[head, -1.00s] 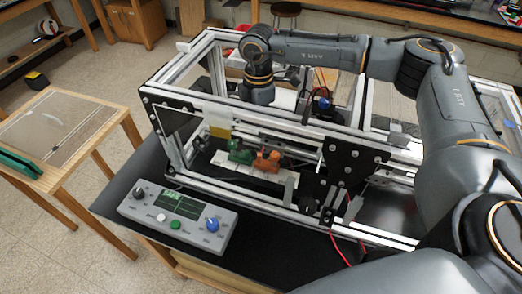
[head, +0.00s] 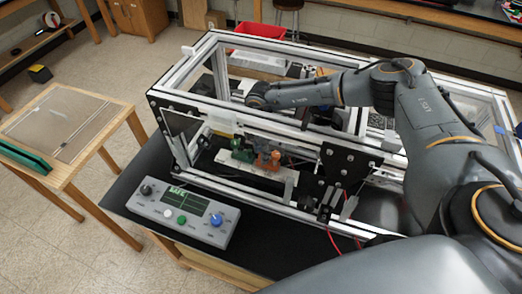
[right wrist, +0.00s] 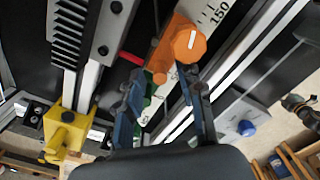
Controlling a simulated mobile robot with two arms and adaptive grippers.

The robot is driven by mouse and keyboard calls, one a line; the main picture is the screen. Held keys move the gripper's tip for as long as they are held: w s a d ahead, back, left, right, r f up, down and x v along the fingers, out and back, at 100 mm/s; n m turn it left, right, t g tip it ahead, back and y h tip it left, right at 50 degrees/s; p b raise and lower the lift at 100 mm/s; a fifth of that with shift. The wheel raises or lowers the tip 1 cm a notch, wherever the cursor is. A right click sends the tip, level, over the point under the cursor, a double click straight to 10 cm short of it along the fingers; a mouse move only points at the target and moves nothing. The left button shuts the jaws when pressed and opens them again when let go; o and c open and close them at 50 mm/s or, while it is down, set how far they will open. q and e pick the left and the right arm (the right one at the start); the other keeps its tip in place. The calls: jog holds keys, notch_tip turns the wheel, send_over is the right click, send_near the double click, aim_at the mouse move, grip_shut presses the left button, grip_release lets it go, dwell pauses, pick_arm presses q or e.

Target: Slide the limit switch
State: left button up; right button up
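Inside the extrusion frame (head: 195,85), an orange block (head: 268,160) and a green block (head: 242,154) sit side by side along a white scale strip (head: 222,162). Which of them is the limit switch I cannot tell. In the right wrist view, the orange block's round knob (right wrist: 187,44) is just beyond my right fingertips (right wrist: 157,80), near the mark 150. A green part (right wrist: 147,92) shows between the fingers. My right gripper is open; whether a finger touches the orange block is unclear. In the head view it is hidden behind the frame's bars. My left gripper is not in view.
A control box (head: 183,211) with a screen and knobs stands before the frame on the black table. A yellow block (right wrist: 65,130) lies left in the wrist view, beside a toothed rack (right wrist: 72,30). Frame bars and a black plate (head: 348,162) crowd the right arm.

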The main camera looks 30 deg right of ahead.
grip_shut()
jog(key=shift+s+d, duration=0.15)
dwell(0.4)
grip_release()
notch_tip(320, 180, up, 12)
dwell(0.5)
